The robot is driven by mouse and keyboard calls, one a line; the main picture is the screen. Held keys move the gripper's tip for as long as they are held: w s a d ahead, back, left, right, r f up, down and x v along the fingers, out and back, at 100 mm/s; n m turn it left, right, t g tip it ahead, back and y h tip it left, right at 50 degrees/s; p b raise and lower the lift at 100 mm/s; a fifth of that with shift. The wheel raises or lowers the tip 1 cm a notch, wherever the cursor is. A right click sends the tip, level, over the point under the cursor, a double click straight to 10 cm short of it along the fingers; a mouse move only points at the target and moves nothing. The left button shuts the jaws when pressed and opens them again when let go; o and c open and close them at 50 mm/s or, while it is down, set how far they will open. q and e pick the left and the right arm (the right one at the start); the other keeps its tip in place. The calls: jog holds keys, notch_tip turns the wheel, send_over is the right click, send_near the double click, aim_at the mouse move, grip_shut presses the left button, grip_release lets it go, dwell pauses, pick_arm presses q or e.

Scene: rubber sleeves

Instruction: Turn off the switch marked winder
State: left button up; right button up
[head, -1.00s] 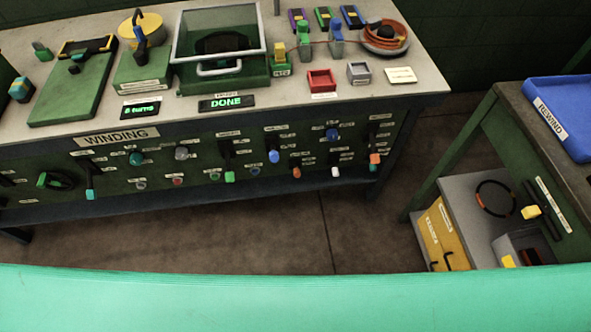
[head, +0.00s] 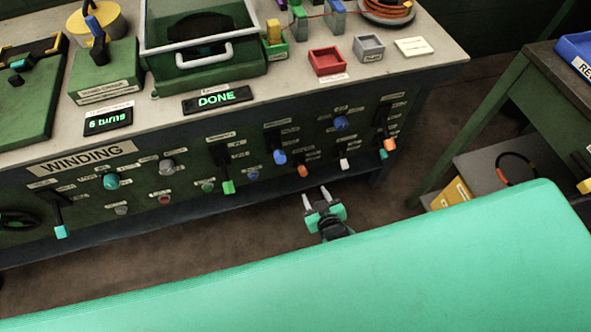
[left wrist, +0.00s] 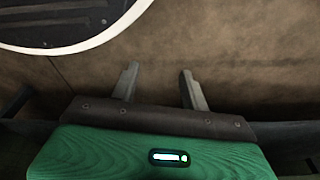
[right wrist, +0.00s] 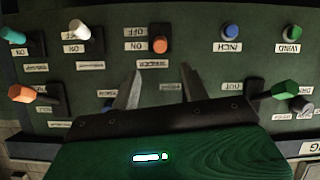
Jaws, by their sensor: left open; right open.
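The green WINDING panel carries several switches. In the right wrist view, which shows the panel upside down, an orange-tipped switch (right wrist: 161,45) has OFF and ON labels beside it. The label under it looks like WINDER, but is hard to read. The same switch seems to be the orange knob (head: 302,171) low on the panel in the head view. My right gripper (head: 316,195) is open and empty, just in front of and below the panel's lower edge, apart from the switch. My left gripper (left wrist: 158,72) is open and empty over bare floor; the head view does not show it.
A white-tipped switch (head: 344,163) and a blue lever (head: 279,156) flank the orange one. A green lever (head: 228,187) is farther left. The bench top (head: 290,90) holds winding gear and a DONE display (head: 217,100). A side table (head: 530,85) stands right.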

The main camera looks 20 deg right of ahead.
aim_at(304, 175)
jog(key=b+x, duration=0.1)
jog(key=x, duration=1.1)
jog(key=shift+x, duration=0.75)
pick_arm(q)
jog(key=r, duration=0.1)
jog(key=w+r, duration=0.1)
jog(key=r, duration=0.1)
jog(key=w+d+r, duration=0.1)
jog(key=shift+w+r, duration=0.1)
jog(key=shift+r, duration=0.2)
pick_arm(e)
jog(key=c, duration=1)
pick_arm(q)
jog(key=shift+s+a+f, duration=0.1)
jog(key=shift+s+f, duration=0.15)
jog(key=shift+f, duration=0.1)
